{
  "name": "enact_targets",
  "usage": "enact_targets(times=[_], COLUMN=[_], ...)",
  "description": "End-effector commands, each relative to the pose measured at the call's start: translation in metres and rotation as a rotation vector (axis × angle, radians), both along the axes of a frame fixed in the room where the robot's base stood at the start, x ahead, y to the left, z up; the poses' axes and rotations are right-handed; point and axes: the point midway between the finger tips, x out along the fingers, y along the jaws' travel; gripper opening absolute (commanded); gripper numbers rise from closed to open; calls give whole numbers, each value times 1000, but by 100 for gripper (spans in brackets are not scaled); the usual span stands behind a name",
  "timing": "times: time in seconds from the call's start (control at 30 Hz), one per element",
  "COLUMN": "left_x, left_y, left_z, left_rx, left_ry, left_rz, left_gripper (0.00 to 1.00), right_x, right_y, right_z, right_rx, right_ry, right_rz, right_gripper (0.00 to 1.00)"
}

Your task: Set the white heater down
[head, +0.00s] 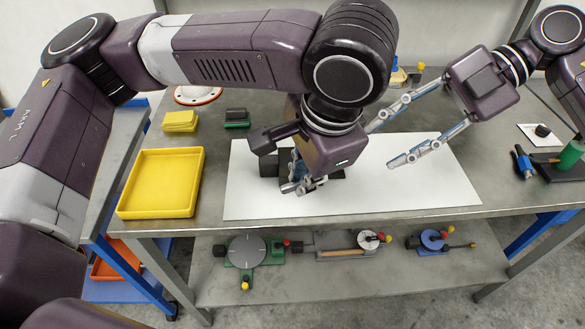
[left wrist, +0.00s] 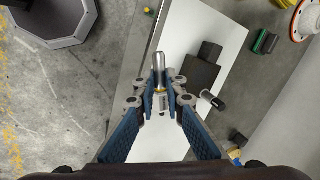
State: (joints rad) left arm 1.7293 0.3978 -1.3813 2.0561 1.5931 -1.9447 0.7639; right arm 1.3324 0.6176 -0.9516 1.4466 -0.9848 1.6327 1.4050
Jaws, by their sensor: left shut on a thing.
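My left gripper (head: 300,184) hangs low over the white sheet on the bench. In the left wrist view its blue-padded fingers (left wrist: 163,100) are shut around a small silver rod-like piece (left wrist: 158,68) with a pale lower part and a yellowish band, which I take to be the white heater. In the head view the fingers mostly hide it. I cannot tell whether it touches anything below. A dark block (left wrist: 203,72) lies just beside it. My right gripper (head: 382,146) is open and empty above the sheet's right part.
The white sheet (head: 420,195) is mostly bare to the right. A yellow tray (head: 160,208) stands at the left, with yellow pieces (head: 180,121) and a green-and-black piece (head: 237,118) behind. A green tool (head: 568,155) is at the far right. Fixtures stand on the lower shelf (head: 330,285).

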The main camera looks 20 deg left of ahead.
Motion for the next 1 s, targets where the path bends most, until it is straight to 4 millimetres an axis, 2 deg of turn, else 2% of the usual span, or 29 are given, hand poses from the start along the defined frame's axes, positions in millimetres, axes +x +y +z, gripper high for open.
enact_targets(times=[0.4, 0.67, 0.87, 1.0], left_x=[21, 29, 30, 30], left_y=[-21, -29, -30, -30], left_z=[-44, -58, -60, -60], left_rx=[-2, -1, -1, 0], left_ry=[2, 2, 0, 0], left_rz=[-469, -629, -658, -658], left_gripper=[0, 0, 0, 0], right_x=[0, 0, 1, 3], right_y=[0, 0, 10, 34], right_z=[0, 0, -2, -10], right_rx=[0, 0, -16, -65], right_ry=[0, 0, -1, -10], right_rz=[0, 0, 40, 143], right_gripper=[38, 39, 61, 76])
